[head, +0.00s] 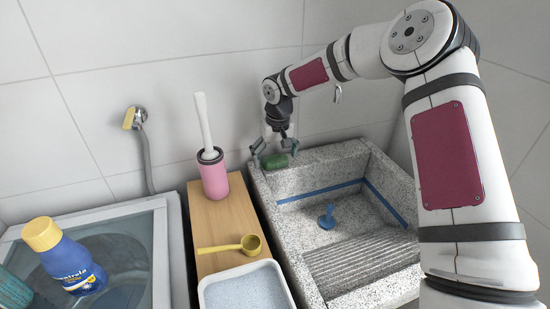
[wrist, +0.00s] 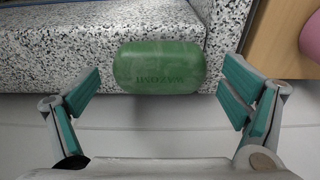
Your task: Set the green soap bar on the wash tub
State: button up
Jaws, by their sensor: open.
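The green soap bar (head: 276,161) is at the back-left rim of the speckled stone wash tub (head: 323,181) in the head view. In the wrist view the soap bar (wrist: 160,67) shows embossed lettering and overlaps the edge of the speckled rim (wrist: 60,45); whether it rests fully on the rim is hard to tell. My gripper (head: 274,154) is open and pointed down at the soap. In the wrist view its teal fingers (wrist: 160,88) stand either side of the soap, with a gap on both sides.
Left of the tub, a wooden stand (head: 226,232) holds a pink brush holder (head: 214,180), a yellow scoop (head: 248,244) and a white tray of powder (head: 288,284). Further left, a washer (head: 172,255) carries a blue bottle (head: 75,266). A blue plug (head: 326,216) lies in the basin.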

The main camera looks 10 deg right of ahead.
aim_at(277, 162)
notch_tip(277, 162, up, 12)
jog(key=s+f, duration=0.1)
jog(key=s, duration=0.1)
jog(key=s+d+r+h, duration=0.2)
jog(key=s+d+r, duration=0.1)
jog(key=s+r, duration=0.6)
jog(key=s+d+r, duration=0.2)
jog(key=s, duration=0.5)
jog(key=s+d+r, duration=0.2)
jog(key=s, duration=0.6)
jog(key=s+d+f+m, duration=0.1)
jog(key=s, duration=0.8)
jog(key=s+d+f+m+t+y, duration=0.1)
jog(key=s+f, duration=0.1)
jog(key=s, duration=0.8)
jog(key=shift+d+y, duration=0.2)
jog(key=shift+y, duration=0.1)
